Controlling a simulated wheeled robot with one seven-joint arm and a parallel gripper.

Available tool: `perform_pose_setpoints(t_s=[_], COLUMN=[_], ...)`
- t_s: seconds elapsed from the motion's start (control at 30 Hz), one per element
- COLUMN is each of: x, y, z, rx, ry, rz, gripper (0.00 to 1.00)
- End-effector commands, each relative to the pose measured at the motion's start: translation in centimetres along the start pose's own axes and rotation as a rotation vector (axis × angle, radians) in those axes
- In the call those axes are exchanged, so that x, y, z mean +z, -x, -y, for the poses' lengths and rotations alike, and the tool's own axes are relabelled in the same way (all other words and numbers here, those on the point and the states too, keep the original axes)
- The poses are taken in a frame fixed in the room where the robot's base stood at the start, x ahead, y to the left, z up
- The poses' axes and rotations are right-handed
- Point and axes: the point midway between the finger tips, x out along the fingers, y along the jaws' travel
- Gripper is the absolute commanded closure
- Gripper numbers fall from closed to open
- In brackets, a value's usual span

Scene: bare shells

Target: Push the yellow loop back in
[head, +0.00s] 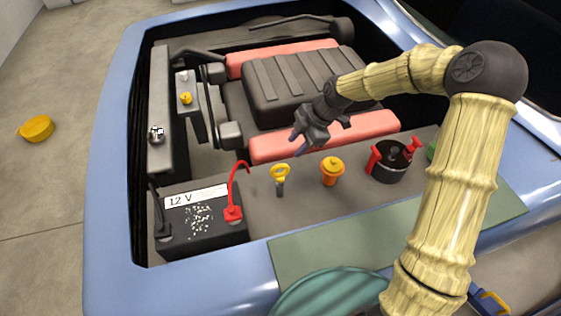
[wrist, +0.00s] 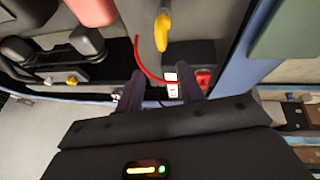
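The yellow loop (head: 280,171) stands upright on a dark stem or tube (head: 280,189) on the grey deck in the head view, right of the battery. I cannot tell how far its stem is out. In the wrist view the yellow loop (wrist: 162,32) is at the top centre, beyond my fingertips. My gripper (head: 298,143) is above and slightly right of the loop in the head view, apart from it. In the wrist view my gripper (wrist: 160,88) has its two dark fingers spread, with nothing between them.
A 12 V battery (head: 203,235) with a red cable (head: 236,183) stands left of the loop. An orange cap (head: 332,171) and a black reservoir with red handles (head: 391,160) are to the right. A red engine cover strip (head: 280,146) lies behind.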

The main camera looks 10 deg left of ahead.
Motion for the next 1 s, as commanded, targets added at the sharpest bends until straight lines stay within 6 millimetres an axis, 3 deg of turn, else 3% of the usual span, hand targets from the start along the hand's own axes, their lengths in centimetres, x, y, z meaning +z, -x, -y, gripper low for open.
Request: perform_pose_setpoints(t_s=[0.6, 1.0], x=[-0.5, -0.1], y=[-10.5, -11.5], z=[0.0, 0.0], rx=[-0.005, 0.000], ry=[0.007, 0.002], rz=[-0.003, 0.000], gripper=[0.63, 0.63])
